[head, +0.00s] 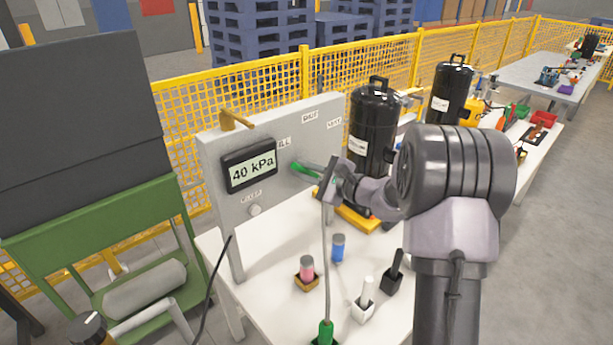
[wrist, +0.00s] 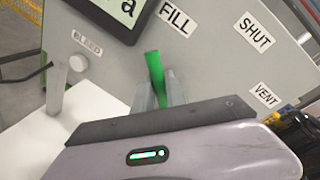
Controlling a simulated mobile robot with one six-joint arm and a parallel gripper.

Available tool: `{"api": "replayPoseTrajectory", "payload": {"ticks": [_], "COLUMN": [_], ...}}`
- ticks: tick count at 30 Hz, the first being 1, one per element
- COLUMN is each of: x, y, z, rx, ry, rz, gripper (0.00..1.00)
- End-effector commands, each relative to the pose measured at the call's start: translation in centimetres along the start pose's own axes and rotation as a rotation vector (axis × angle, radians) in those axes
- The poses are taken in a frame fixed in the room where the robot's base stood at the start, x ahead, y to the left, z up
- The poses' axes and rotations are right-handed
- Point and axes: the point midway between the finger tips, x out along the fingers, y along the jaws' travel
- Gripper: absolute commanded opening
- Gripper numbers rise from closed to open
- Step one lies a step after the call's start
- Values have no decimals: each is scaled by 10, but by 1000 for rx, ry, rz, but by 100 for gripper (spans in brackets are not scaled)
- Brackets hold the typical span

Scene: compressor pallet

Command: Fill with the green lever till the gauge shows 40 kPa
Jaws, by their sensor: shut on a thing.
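The gauge (head: 250,169) on the grey panel reads 40 kPa in the head view; only its lower corner shows in the wrist view (wrist: 120,15). The green lever (head: 306,170) sits on the panel to the right of the gauge. In the wrist view the green lever (wrist: 154,68) points up towards the FILL label (wrist: 174,18), tilted slightly left. My gripper (wrist: 160,95) is shut on the lever's lower part, which its fingers partly hide. SHUT (wrist: 254,32) and VENT (wrist: 266,95) labels are further right.
A bleed knob (head: 255,210) is below the gauge. Black cylinders (head: 374,130) stand right of the panel. A yellow mesh fence (head: 400,75) runs behind.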

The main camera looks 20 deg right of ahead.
Motion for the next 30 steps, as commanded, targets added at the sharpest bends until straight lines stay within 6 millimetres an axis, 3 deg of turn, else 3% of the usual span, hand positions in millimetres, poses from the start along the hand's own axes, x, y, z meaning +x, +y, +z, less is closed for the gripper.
{"api": "replayPoseTrajectory", "payload": {"ticks": [19,20,22,30], "x": [0,0,0,1], "y": [4,4,4,3], "z": [0,0,0,0], "rx": [-42,-42,-42,-42], "ry": [10,10,9,9], "rz": [1,1,0,0], "gripper": [0,22,36,38]}}
